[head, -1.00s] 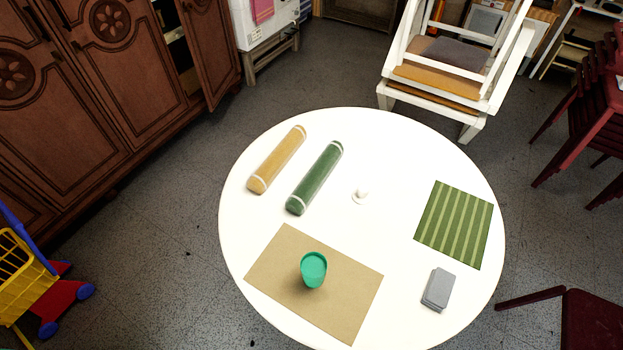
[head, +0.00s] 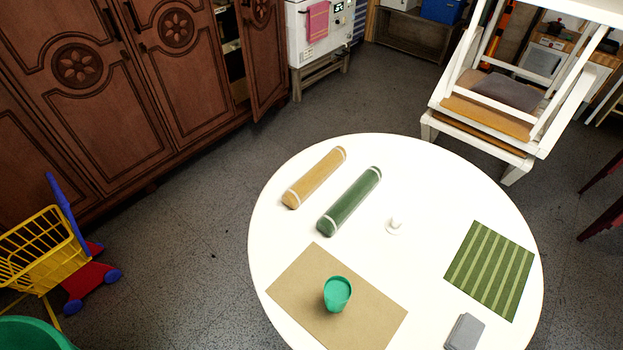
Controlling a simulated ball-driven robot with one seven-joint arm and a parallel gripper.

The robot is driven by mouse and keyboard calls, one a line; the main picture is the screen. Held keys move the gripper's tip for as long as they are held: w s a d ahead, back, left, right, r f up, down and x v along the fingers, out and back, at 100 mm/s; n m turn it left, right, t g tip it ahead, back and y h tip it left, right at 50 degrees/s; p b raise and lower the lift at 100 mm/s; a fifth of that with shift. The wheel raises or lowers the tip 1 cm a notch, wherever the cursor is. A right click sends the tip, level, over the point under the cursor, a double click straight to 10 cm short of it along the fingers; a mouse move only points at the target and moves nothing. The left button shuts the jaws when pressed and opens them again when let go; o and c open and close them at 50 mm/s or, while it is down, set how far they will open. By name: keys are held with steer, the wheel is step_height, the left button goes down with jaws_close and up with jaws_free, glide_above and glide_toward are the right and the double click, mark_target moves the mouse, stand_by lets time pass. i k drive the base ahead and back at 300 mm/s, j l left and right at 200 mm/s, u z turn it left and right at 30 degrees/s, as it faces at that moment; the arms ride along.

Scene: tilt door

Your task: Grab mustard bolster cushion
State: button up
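The mustard bolster cushion (head: 314,178) lies on the round white table (head: 400,170) near its far left edge. It is a long roll with white bands near its ends, lying diagonally. A green bolster (head: 349,201) of similar shape lies beside it on the right, roughly parallel, with a narrow gap between them. My gripper is not in view.
A tan mat (head: 290,290) holds a green cup (head: 337,294). A small white object (head: 395,225), a striped green mat (head: 490,270) and a grey block (head: 464,332) are also on the table. A wooden cabinet (head: 150,90), toy cart (head: 45,250) and white chair (head: 500,100) stand around.

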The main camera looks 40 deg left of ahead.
mark_target(295, 197)
steer(key=i+u, duration=0.1)
steer(key=u, duration=1.3)
steer(key=i+l, duration=0.15)
steer(key=i, duration=0.3)
steer(key=i+l+u, duration=0.1)
steer(key=i, duration=0.35)
steer(key=i+l, duration=0.25)
steer(key=i, duration=0.2)
steer(key=j+u, duration=0.05)
